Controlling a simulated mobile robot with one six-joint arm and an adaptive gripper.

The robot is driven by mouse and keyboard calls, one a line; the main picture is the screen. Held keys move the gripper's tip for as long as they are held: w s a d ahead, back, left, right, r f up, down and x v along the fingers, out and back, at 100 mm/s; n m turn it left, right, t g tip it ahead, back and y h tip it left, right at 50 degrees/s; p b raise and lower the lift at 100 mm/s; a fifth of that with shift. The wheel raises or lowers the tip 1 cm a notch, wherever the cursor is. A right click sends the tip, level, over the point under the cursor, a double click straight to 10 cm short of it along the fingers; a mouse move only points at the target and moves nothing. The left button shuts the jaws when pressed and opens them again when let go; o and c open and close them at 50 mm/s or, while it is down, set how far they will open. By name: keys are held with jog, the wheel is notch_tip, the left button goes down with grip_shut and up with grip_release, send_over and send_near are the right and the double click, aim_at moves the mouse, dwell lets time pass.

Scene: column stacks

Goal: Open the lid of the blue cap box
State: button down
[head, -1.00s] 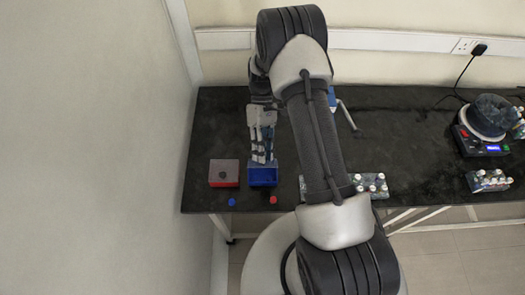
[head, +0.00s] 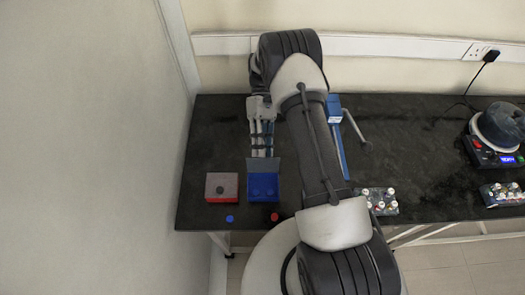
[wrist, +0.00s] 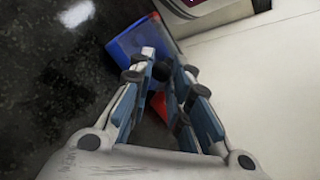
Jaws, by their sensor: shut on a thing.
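The blue cap box (head: 263,187) stands near the front edge of the black bench in the head view. Its pale translucent lid (head: 262,165) is tilted up at the back, and the blue inside shows from above. My gripper (head: 262,152) is at the back of the box, with its fingers shut on the lid. In the wrist view the fingers (wrist: 165,75) lie across the blue box (wrist: 132,40) around a small dark knob. The fingers hide part of the lid.
A red box (head: 221,187) with a dark knob stands just left of the blue one. A blue cap (head: 229,218) and a red cap (head: 274,217) lie in front. A rack of vials (head: 380,200) is to the right. A wall is close on the left.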

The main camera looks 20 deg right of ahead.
jog(key=shift+w+d+f+b, duration=0.2)
jog(key=shift+f, duration=0.45)
jog(key=shift+w+d+f+b, duration=0.15)
jog(key=shift+w+f+b, duration=0.05)
jog(key=shift+f, duration=0.4)
jog(key=c, duration=1.6)
grip_release()
jog(key=shift+d+f, duration=0.1)
jog(key=shift+d, duration=0.1)
jog(key=shift+c, duration=0.2)
jog(key=shift+o, duration=0.9)
jog(key=shift+a, duration=0.2)
jog(key=shift+w+a, duration=0.2)
jog(key=shift+a, duration=0.05)
jog(key=shift+d, duration=0.1)
jog(key=shift+d+r, duration=0.1)
jog(key=shift+r, duration=0.1)
jog(key=v, duration=0.7)
jog(key=shift+w+r, duration=0.2)
